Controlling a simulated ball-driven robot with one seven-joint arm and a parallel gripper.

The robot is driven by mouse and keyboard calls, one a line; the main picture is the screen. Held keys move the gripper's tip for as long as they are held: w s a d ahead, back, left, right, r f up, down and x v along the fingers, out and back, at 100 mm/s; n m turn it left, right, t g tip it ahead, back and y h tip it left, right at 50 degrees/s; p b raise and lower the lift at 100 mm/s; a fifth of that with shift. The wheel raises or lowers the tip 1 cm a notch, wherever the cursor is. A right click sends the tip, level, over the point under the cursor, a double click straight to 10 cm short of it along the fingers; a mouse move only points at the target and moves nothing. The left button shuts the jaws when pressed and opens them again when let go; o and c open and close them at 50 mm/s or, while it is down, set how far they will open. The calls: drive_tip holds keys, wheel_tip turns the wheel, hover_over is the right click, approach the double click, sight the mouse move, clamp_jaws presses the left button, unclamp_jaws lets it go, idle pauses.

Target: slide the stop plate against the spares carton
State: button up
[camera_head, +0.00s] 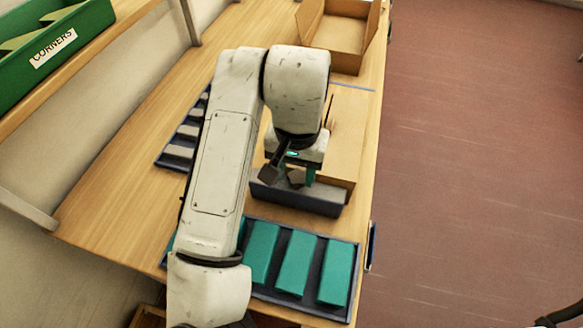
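A long dark slate-grey bar, which looks like the stop plate (318,200), lies across the bench below my gripper (288,178). My gripper hangs over its far edge; the fingers are small and partly hidden, so I cannot tell whether they are open or touch it. A bit of teal shows beside the fingers. A tan cardboard box (348,135) lies just beyond the bar, partly hidden by my arm; I cannot tell whether they touch. An open cardboard carton (342,33) stands farther back. No label shows which one is the spares carton.
A dark tray (318,243) with several teal blocks (298,262) lies at the near end of the bench (120,170). Another dark tray (163,161) with grey pieces is left of my arm. A green bin marked "CORNERS" (50,45) is at upper left. The bench's right edge drops to a red floor.

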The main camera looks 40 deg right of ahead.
drive_tip(key=o, duration=0.3)
drive_tip(key=shift+s, duration=0.1)
wheel_tip(320, 180, up, 11)
drive_tip(key=shift+p, duration=0.45)
drive_tip(key=shift+f, duration=0.15)
idle(0.3)
